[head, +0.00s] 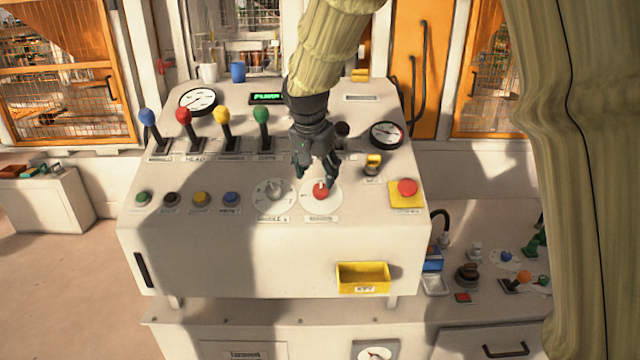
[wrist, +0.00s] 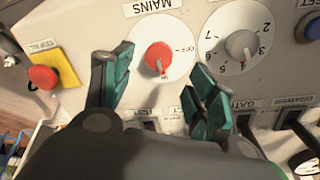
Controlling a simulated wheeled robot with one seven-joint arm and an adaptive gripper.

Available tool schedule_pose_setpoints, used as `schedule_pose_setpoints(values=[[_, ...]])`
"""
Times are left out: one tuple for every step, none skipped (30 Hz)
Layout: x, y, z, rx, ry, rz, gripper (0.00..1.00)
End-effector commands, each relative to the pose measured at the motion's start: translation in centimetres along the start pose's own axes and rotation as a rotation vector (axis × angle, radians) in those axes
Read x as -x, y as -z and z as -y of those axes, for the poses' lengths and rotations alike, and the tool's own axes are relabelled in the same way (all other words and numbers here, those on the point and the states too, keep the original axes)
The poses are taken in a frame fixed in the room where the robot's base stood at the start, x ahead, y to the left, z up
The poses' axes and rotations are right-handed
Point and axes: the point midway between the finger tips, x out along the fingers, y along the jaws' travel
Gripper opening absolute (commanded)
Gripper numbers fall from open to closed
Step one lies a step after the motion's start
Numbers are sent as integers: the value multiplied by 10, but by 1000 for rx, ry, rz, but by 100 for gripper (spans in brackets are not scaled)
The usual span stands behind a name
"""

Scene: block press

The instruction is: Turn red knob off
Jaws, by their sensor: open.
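The red knob (head: 320,193) sits on a round white dial on the sloped console top. In the wrist view the red knob (wrist: 158,58) is on the dial labelled MAINS, with OFF and another mark printed at its edge. My gripper (head: 316,176) is open just above the knob in the head view. In the wrist view its teal fingertips (wrist: 163,72) are spread to either side of the knob, apart from it.
A grey numbered dial (head: 273,190) is left of the red knob. A red stop button (head: 407,187) on a yellow plate is to its right. Several coloured levers (head: 223,125) stand behind on the left. A yellow key switch (head: 373,164) is close behind right.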

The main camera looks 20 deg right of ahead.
Motion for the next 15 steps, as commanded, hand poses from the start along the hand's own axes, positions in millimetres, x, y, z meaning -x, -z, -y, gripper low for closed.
schedule_pose_setpoints(values=[[-7, 0, 0, -1, -2, 3, 58], [-11, 0, -1, -1, -1, 3, 58], [-16, 0, -1, -1, -2, 2, 58], [-20, 1, -1, 0, -2, 2, 58], [-25, 1, -1, 0, -2, 2, 58], [-30, 1, -2, -1, -2, 2, 58], [-34, 1, -2, -2, -2, 2, 58], [-37, 1, -2, -3, -2, 2, 58], [-42, 1, -2, -3, -2, 1, 58], [-45, 1, -2, -2, -2, 1, 58], [-48, 2, -3, -3, -2, 0, 58], [-51, 2, -3, -3, -3, 0, 58], [-54, 1, -3, -3, -2, 0, 58], [-56, 1, -3, -3, -2, 0, 58], [-59, 1, -2, -4, -1, 0, 58]])
